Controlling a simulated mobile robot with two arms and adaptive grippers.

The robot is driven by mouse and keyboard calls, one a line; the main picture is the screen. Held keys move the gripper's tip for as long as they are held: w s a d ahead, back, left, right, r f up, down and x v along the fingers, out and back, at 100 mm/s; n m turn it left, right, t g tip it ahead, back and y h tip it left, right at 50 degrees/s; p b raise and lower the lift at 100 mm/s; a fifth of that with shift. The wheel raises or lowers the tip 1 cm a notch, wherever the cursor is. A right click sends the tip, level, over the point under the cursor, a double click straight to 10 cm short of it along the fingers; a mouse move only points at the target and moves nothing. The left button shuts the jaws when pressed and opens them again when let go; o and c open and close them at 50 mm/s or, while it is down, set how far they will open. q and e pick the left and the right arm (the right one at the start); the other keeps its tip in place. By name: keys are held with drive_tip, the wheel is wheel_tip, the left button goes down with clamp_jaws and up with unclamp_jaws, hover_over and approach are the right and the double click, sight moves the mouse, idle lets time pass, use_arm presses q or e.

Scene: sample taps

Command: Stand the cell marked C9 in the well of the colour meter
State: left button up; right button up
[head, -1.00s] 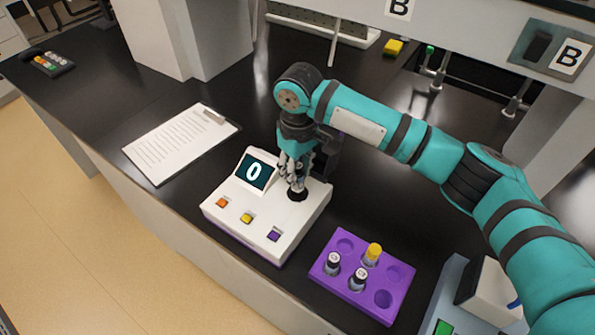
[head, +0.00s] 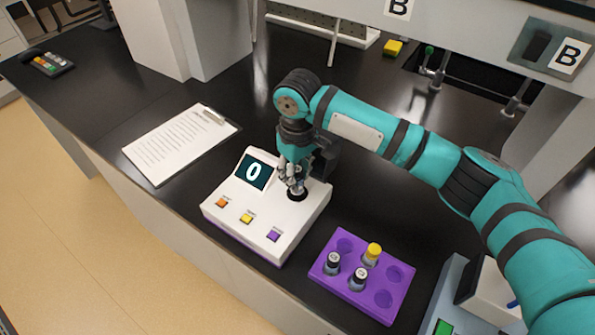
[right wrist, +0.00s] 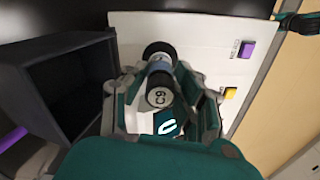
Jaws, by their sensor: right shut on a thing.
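My right gripper (head: 295,184) is shut on the C9 cell, low over the colour meter (head: 237,217). In the right wrist view, the cell (right wrist: 160,92) has a black cap with a white top marked C9, between the fingers (right wrist: 162,88). Its lower end lines up with the dark ring of the well (right wrist: 157,49); I cannot tell how far it is inside. In the head view the fingers hide most of the cell, and the well (head: 297,195) shows just below them. The meter's screen (head: 256,171) reads 0. My left gripper is not in view.
A purple rack (head: 336,284) holds two black-capped cells and one yellow-capped cell, right of the meter. A clipboard (head: 180,143) lies left of the meter. A dark open box (right wrist: 65,85) stands beside the meter in the right wrist view.

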drive_tip(key=shift+f, duration=0.15)
drive_tip(key=shift+f, duration=0.6)
idle(0.3)
drive_tip(key=shift+f+p, duration=0.3)
drive_tip(key=shift+f, duration=0.45)
drive_tip(key=o, duration=1.6)
drive_tip(key=shift+o, duration=0.2)
drive_tip(key=shift+r, duration=0.1)
